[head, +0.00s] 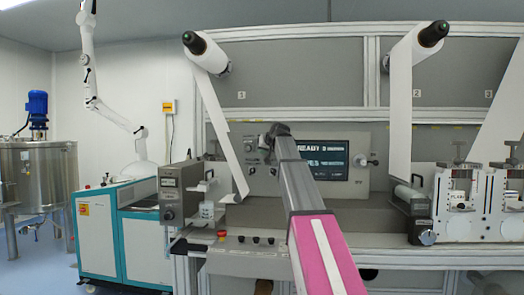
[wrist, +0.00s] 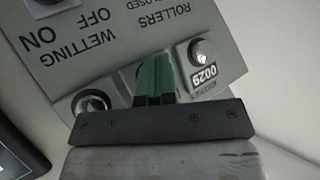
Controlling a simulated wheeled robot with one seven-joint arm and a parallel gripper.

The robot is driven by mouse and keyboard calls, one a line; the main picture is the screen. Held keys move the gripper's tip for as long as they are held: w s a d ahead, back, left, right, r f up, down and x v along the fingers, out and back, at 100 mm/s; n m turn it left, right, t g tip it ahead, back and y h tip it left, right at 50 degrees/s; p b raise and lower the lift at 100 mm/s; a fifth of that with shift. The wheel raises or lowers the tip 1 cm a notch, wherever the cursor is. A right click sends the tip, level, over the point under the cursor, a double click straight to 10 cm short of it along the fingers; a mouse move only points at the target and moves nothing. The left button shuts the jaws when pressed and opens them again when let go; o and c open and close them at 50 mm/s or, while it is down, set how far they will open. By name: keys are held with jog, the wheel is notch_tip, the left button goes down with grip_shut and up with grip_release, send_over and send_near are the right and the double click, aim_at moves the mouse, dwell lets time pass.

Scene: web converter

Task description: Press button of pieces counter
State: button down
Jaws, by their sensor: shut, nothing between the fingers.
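The pieces counter (wrist: 203,76), a small display reading 0029, shows in the wrist view on a grey control panel (wrist: 150,25), whose lettering is upside down. A round metallic button (wrist: 203,51) is beside the display. My gripper (wrist: 154,66) is shut and empty, its green fingers pointing at the panel to the left of the display. I cannot tell whether the fingertips touch the panel. They hide the part of the panel behind them. In the head view my gripper (head: 274,133) is at the machine's panel, left of the lit READY screen (head: 321,159).
Another round fitting (wrist: 91,103) is on the panel left of my fingers. In the head view, a white paper web (head: 222,130) hangs left of my arm. A grey control box (head: 180,192) stands further left. Rollers and metal fixtures (head: 465,205) are at the right.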

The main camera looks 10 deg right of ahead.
dwell(0.4)
jog(key=shift+s+a, duration=0.3)
jog(key=shift+s, duration=0.6)
jog(key=shift+s+a, duration=0.25)
jog(key=shift+s, duration=0.55)
jog(key=shift+s+a, duration=0.3)
jog(key=shift+s, duration=0.5)
jog(key=shift+s+a, duration=0.25)
jog(key=shift+s, duration=0.55)
